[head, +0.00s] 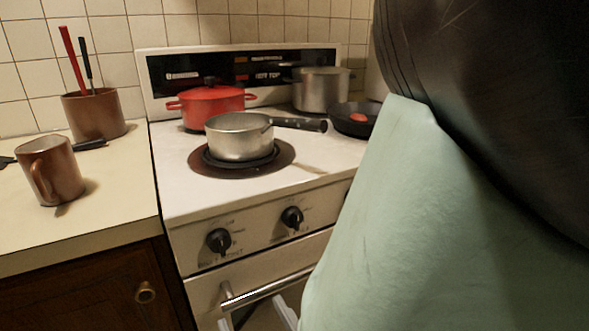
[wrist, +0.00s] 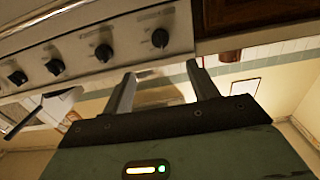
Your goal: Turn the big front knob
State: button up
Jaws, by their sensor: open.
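The stove's front panel carries dark round knobs with pale markings. In the head view I see a left knob (head: 219,240) and a right knob (head: 292,217); the rest of the panel is hidden behind my arm. The wrist view shows several knobs in a row, and the nearest knob (wrist: 160,38) lies just beyond the fingertips. I cannot tell clearly which is bigger. My gripper (wrist: 162,72) is open and empty, its two fingers apart and not touching a knob. In the head view its fingers (head: 256,314) show partly at the bottom edge, below the knobs.
The oven door handle (head: 268,287) sticks out below the panel, near my fingers. A pan (head: 240,138), a red pot (head: 210,105) and a grey pot (head: 322,90) stand on the stove. A brown mug (head: 50,170) stands on the left counter. A cabinet (head: 90,290) adjoins the stove.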

aim_at(223, 249)
jog(key=b+x, duration=0.1)
jog(key=x, duration=1.4)
jog(key=shift+w+a+r, duration=0.1)
jog(key=shift+c, duration=0.3)
jog(key=c, duration=0.9)
